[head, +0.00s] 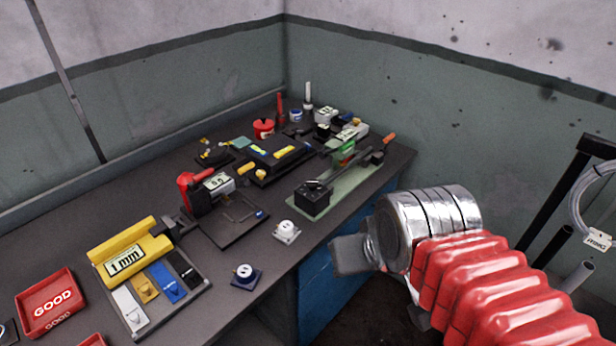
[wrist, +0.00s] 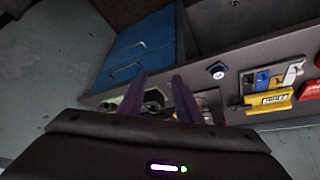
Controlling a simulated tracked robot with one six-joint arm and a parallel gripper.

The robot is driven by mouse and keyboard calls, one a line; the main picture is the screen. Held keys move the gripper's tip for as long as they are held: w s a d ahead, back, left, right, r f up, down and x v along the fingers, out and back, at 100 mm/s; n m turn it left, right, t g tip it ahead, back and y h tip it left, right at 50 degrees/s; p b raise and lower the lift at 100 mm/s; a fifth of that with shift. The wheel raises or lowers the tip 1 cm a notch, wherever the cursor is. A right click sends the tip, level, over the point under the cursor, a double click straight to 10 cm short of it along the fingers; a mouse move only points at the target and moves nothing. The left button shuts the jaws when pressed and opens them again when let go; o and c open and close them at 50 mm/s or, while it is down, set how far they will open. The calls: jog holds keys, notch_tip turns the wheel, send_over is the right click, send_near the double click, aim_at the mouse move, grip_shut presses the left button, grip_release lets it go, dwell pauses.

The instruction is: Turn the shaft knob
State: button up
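A green-based fixture (head: 318,207) sits near the bench's right edge in the head view. It carries a black block (head: 314,199), a long dark shaft-like bar and an orange-tipped handle (head: 389,138). I cannot tell which part is the shaft knob. My gripper (head: 345,256) is in front of the bench edge, apart from the fixture in the picture. In the wrist view my gripper (wrist: 159,77) shows two dark fingers with a gap and nothing between their tips. Part of the fixture shows small behind the fingers there.
A white dial block (head: 287,231) and a dark blue dial block (head: 246,276) stand along the bench's front edge. A yellow 1 mm gauge (head: 124,260), a red GOOD tray (head: 50,302) and a red-handled press (head: 190,188) lie left. Blue drawers (wrist: 138,48) are below the bench.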

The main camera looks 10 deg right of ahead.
jog(key=shift+o, duration=0.5)
jog(key=shift+o, duration=0.9)
jog(key=shift+w+r, duration=0.1)
jog(key=shift+r, duration=0.05)
jog(key=shift+o, duration=0.5)
jog(key=shift+w+r, duration=0.15)
jog(key=shift+w, duration=0.05)
jog(key=w+r+m+g, duration=0.1)
jog(key=w+r, duration=0.5)
jog(key=w, duration=0.2)
jog(key=m+g, duration=0.4)
jog(key=g, duration=0.1)
send_over(312, 182)
notch_tip(312, 182, down, 3)
jog(key=shift+f, duration=0.1)
notch_tip(312, 182, down, 14)
jog(key=shift+r, duration=0.1)
